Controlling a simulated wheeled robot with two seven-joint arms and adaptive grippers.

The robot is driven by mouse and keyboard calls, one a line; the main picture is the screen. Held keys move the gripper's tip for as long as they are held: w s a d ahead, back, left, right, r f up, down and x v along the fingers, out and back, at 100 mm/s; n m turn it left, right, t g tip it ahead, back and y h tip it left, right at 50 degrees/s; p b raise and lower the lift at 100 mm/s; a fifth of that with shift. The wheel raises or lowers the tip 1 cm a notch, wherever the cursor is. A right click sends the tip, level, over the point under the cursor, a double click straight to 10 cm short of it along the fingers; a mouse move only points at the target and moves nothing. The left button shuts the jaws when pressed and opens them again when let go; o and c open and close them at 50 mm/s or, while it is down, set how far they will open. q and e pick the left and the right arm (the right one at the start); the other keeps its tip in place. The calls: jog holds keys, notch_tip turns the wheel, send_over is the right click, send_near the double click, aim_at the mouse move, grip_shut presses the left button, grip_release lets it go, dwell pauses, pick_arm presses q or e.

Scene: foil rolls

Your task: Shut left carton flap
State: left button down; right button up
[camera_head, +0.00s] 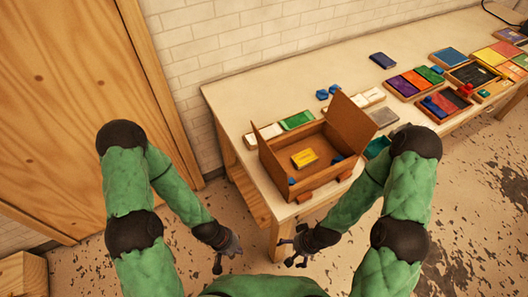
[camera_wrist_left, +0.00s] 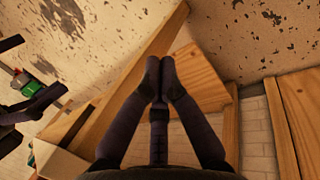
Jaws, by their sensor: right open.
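The open brown carton (camera_head: 322,136) sits at the near-left end of the table. Its left flap (camera_head: 266,146) stands up, seen nearly edge-on, and its right flap (camera_head: 352,122) also stands raised. A yellow block (camera_head: 304,158) lies inside. My left gripper (camera_head: 229,262) is below and left of the carton, off the table edge and apart from the flap. In the left wrist view its fingertips (camera_wrist_left: 160,76) meet with nothing visible between them. My right gripper (camera_head: 292,262) is open and empty in front of the table's near corner; it also shows in the left wrist view (camera_wrist_left: 45,103).
White and green blocks (camera_head: 298,120) lie behind the carton, with small blue pieces (camera_head: 328,92) nearby. Colourful trays (camera_head: 415,82) fill the table's right part. A wooden door (camera_head: 80,90) stands at left.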

pick_arm(q)
notch_tip(320, 180, up, 10)
jog(key=s+d+r+n+g+h+p, duration=0.1)
jog(key=s+d+n+g+h, duration=0.15)
jog(key=n+h, duration=0.6)
jog(key=n+t+h, duration=0.5)
jog(key=n+t, duration=0.7)
jog(key=t, duration=0.1)
send_near(265, 143)
jog(key=x, duration=0.7)
jog(key=shift+w+f, duration=0.15)
jog(key=shift+f, duration=0.05)
jog(key=shift+w+p, duration=0.1)
jog(key=shift+p, duration=0.2)
